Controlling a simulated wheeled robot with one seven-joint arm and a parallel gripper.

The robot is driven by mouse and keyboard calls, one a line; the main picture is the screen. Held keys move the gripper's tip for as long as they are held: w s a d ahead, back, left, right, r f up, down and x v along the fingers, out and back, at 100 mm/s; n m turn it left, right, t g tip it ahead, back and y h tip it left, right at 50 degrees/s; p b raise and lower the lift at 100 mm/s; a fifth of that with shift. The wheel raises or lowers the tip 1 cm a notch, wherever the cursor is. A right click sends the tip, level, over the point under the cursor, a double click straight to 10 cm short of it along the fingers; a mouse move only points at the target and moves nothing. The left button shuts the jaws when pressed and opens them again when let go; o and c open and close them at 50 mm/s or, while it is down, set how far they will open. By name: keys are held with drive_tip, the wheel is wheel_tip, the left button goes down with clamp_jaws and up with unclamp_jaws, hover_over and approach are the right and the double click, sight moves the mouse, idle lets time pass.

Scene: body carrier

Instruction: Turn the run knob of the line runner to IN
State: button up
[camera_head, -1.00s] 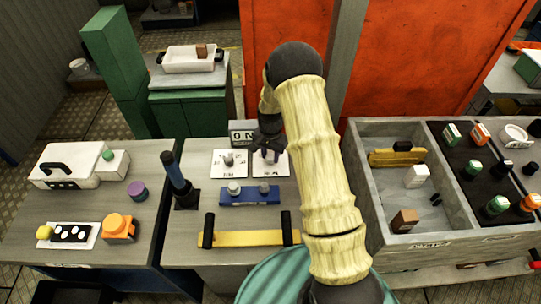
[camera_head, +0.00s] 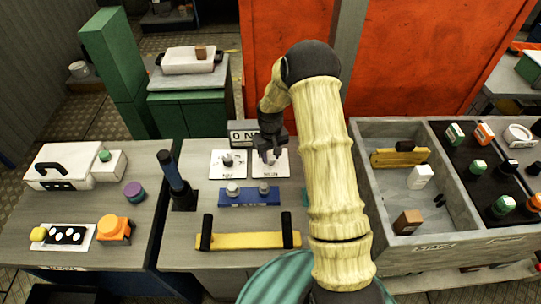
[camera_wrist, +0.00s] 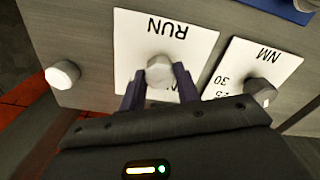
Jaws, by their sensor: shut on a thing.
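The run knob (camera_wrist: 159,70) is a pale grey knob on a white plate (camera_wrist: 190,38) marked RUN, shown upside down in the wrist view. My gripper (camera_wrist: 159,84) is shut on this knob, one dark finger on each side. More lettering lower on the plate is partly hidden by the fingers, and I cannot read the knob's setting. In the head view, my gripper (camera_head: 268,154) is over the right-hand white plate (camera_head: 283,168) on the middle bench. A second knob (camera_wrist: 260,91) sits on a neighbouring plate marked NM.
A sign reading 0 N (camera_head: 243,136) stands behind the plates. A blue block (camera_head: 249,199) with two grey knobs and a yellow bar (camera_head: 250,240) with black posts lie in front. A dark lever (camera_head: 172,175) stands at left. A grey bin (camera_head: 440,240) is at right.

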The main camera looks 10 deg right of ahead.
sight(270, 157)
drive_tip(key=shift+w+r+n, duration=0.1)
drive_tip(key=shift+w+n, duration=0.05)
drive_tip(key=shift+n, duration=1.35)
drive_tip(key=o, duration=1)
wheel_tip(270, 157, up, 17)
drive_tip(key=shift+r+b, duration=0.2)
drive_tip(key=shift+b, duration=1)
drive_tip(key=s+m+t, duration=0.1)
drive_tip(key=s+m, duration=0.1)
drive_tip(key=s, duration=0.5)
drive_tip(key=s+m, duration=0.2)
drive_tip(key=s, duration=0.6)
drive_tip(key=s+f+m+t, duration=0.1)
drive_tip(key=s, duration=0.7)
drive_tip(key=shift+s+m+t, duration=0.25)
drive_tip(key=shift+m+t, duration=0.05)
drive_tip(key=shift+m, duration=0.1)
